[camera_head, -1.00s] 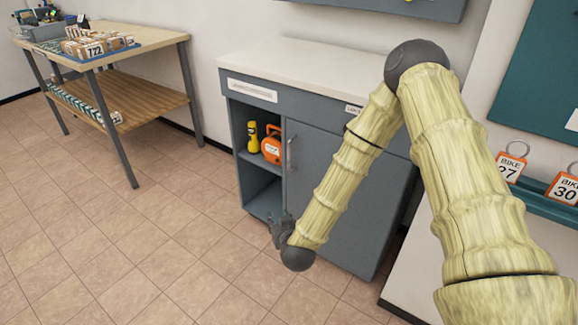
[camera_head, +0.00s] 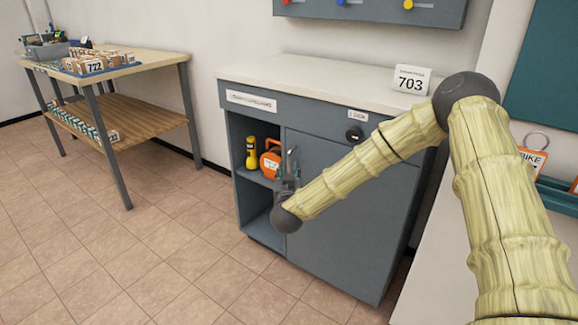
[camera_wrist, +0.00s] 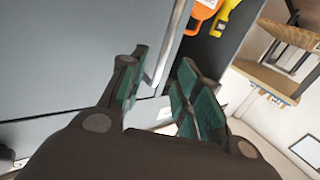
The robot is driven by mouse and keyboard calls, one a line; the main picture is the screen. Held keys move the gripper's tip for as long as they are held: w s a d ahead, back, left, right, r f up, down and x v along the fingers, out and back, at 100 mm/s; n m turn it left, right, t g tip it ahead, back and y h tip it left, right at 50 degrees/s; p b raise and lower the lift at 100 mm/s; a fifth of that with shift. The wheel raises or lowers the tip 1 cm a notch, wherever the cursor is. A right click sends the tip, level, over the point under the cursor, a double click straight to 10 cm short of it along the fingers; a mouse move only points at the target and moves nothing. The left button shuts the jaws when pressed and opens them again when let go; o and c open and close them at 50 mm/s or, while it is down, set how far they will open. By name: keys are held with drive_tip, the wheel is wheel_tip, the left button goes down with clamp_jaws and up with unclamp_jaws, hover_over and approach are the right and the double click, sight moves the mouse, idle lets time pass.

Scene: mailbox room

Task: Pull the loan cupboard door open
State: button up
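The loan cupboard (camera_head: 330,230) is a grey cabinet with a pale top. Its door (camera_head: 345,210) takes up the right part of the front and looks shut. A slim upright metal handle (camera_head: 292,157) is at the door's left edge, partly hidden by my gripper (camera_head: 287,182). In the wrist view, the handle (camera_wrist: 171,45) runs between the two teal-padded fingers of my gripper (camera_wrist: 163,62). The fingers stand apart, with gaps showing beside the bar; I cannot tell whether either one touches it. A round dark lock (camera_head: 354,134) is near the door's top.
The open bay left of the door holds a yellow torch (camera_head: 251,152) and an orange item (camera_head: 271,160). A 703 sign (camera_head: 411,79) stands on the cupboard top. A wooden table (camera_head: 130,62) with parcels is at the left. The tiled floor (camera_head: 150,240) in front is clear.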

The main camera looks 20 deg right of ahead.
sight(289, 163)
drive_tip(key=shift+b+x, duration=0.5)
drive_tip(key=shift+x, duration=2.45)
drive_tip(key=shift+c, duration=0.5)
clamp_jaws()
